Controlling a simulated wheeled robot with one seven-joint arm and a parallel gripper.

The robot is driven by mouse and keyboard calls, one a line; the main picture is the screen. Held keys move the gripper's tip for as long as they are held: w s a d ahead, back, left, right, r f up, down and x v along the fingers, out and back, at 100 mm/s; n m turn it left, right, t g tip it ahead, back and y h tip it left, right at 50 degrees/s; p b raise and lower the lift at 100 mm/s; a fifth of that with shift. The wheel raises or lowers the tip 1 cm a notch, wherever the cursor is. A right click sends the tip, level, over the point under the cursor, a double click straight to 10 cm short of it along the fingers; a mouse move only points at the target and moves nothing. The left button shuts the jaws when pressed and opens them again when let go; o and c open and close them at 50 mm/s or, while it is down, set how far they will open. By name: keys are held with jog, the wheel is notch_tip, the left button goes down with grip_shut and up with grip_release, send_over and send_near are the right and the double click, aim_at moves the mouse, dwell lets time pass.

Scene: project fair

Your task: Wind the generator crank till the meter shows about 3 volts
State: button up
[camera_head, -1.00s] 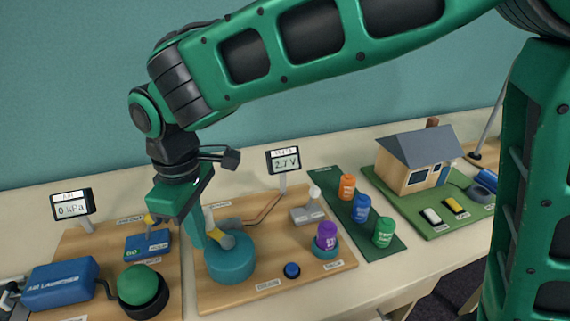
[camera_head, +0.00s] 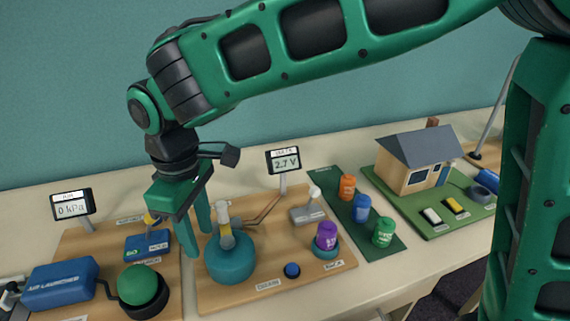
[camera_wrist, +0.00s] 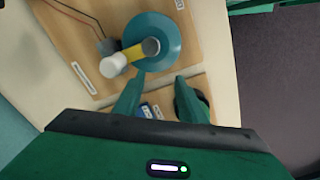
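The generator (camera_head: 230,262) is a round teal drum on a wooden board. Its crank has a yellow arm, a grey hub and a pale upright knob (camera_head: 222,211). In the wrist view the crank knob (camera_wrist: 113,65) lies left of the hub, beyond my fingertips. The meter (camera_head: 284,161) behind the generator reads 2.7 V. My gripper (camera_head: 197,232) is beside the crank on its left, fingers pointing down and apart. In the wrist view my gripper (camera_wrist: 157,90) is open with nothing between its fingers, clear of the knob.
A model house (camera_head: 416,160) is at right.

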notch_tip(320, 180, up, 8)
jog(key=shift+r, duration=0.25)
dwell(0.5)
jog(key=w+d+f+m, duration=0.15)
jog(key=d+m, duration=0.25)
jog(key=d, duration=0.7)
jog(key=w+d+m, duration=0.3)
jog(key=d, duration=0.8)
jog(key=w+d+f+m, duration=0.15)
jog(key=d+m, duration=0.25)
jog(key=d, duration=0.7)
jog(key=s+d+f+m, duration=0.3)
jog(key=s+d+m, duration=0.2)
jog(key=s+d, duration=0.3)
jog(key=s+d+f+m, duration=0.4)
jog(key=s+d, duration=0.5)
jog(key=d, duration=0.3)
jog(key=shift+m, duration=0.6)
